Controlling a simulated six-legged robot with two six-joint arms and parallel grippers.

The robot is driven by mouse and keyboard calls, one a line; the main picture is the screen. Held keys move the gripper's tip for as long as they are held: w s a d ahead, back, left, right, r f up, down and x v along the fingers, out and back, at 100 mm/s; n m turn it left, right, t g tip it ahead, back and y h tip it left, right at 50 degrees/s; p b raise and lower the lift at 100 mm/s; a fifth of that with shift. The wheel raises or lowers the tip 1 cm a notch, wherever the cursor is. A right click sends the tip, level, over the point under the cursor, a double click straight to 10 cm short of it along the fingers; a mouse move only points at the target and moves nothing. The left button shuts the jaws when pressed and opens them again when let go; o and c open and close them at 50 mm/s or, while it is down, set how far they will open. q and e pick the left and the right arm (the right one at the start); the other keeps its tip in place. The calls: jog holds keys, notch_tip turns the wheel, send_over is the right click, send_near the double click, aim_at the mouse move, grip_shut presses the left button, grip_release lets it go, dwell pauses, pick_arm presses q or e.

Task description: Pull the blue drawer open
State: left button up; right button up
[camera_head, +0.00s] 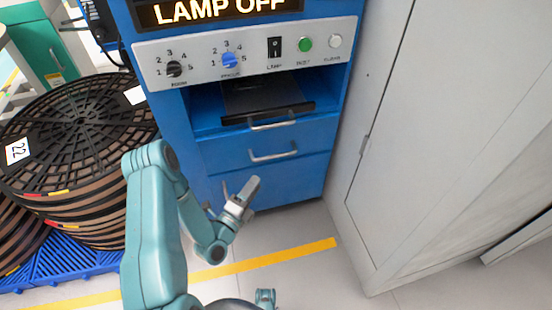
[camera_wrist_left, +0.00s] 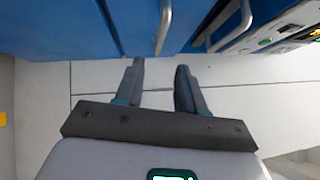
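The blue drawer (camera_head: 232,154) is in the blue cabinet, with a silver bar handle (camera_head: 273,155) on its front; it looks shut. Another silver handle (camera_head: 271,125) is just above it. My left gripper (camera_head: 238,190) is in front of the cabinet, below and left of the drawer handle in the head view. In the left wrist view its fingers (camera_wrist_left: 159,75) are apart with nothing between them. A handle (camera_wrist_left: 163,30) lies ahead, roughly in line with the gap, and a second handle (camera_wrist_left: 232,25) is to its right. My right gripper is not clearly seen.
A control panel (camera_head: 190,76) with knobs and buttons is above the drawers, under a "LAMP OFF" display (camera_head: 222,12). A grey cabinet (camera_head: 445,150) stands close on the right. Stacked black reels (camera_head: 75,130) are on the left. A yellow stripe (camera_head: 280,254) crosses the floor.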

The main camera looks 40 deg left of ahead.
aim_at(275, 157)
pick_arm(q)
jog(key=w, duration=0.4)
jog(key=w+r+b, duration=0.1)
jog(key=w, duration=0.3)
jog(key=w+b, duration=0.1)
jog(key=w, duration=0.3)
jog(key=shift+w+a+r, duration=0.25)
jog(key=shift+a+r, duration=0.1)
grip_shut()
